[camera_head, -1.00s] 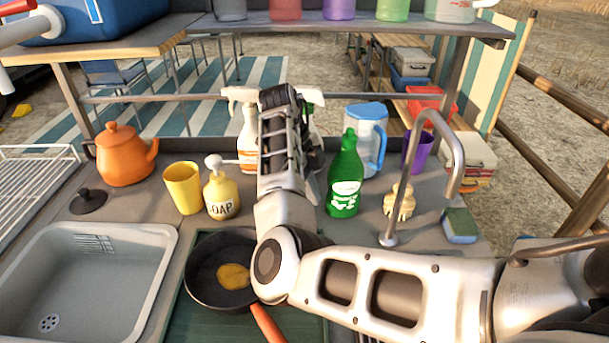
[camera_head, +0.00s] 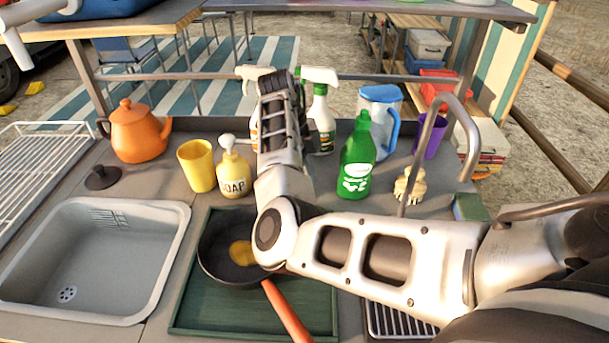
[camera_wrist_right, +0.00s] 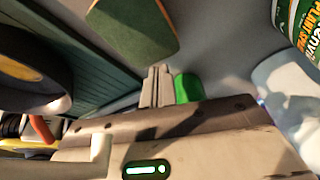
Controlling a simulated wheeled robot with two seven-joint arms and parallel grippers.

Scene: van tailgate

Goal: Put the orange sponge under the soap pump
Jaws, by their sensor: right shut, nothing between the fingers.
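The yellow soap pump (camera_head: 234,175) stands upright behind the green board, right of a yellow cup. In the right wrist view, a flat green-topped piece with an orange-brown edge (camera_wrist_right: 133,28) lies on the grey counter; it looks like the sponge, but I cannot be sure. I cannot make out an orange sponge in the head view, where my right arm covers part of the counter. My right gripper (camera_wrist_right: 157,85) is shut and empty, apart from that piece in the wrist view; the arm hides it in the head view. My left gripper is out of view.
A pan (camera_head: 226,262) with yellow food sits on the green board (camera_head: 190,318). The sink (camera_head: 100,250) is at left. A green bottle (camera_head: 356,165), spray bottles, a jug (camera_head: 377,118), a brush (camera_head: 409,187), the tap (camera_head: 425,140) and a blue-green sponge (camera_head: 469,207) stand to the right.

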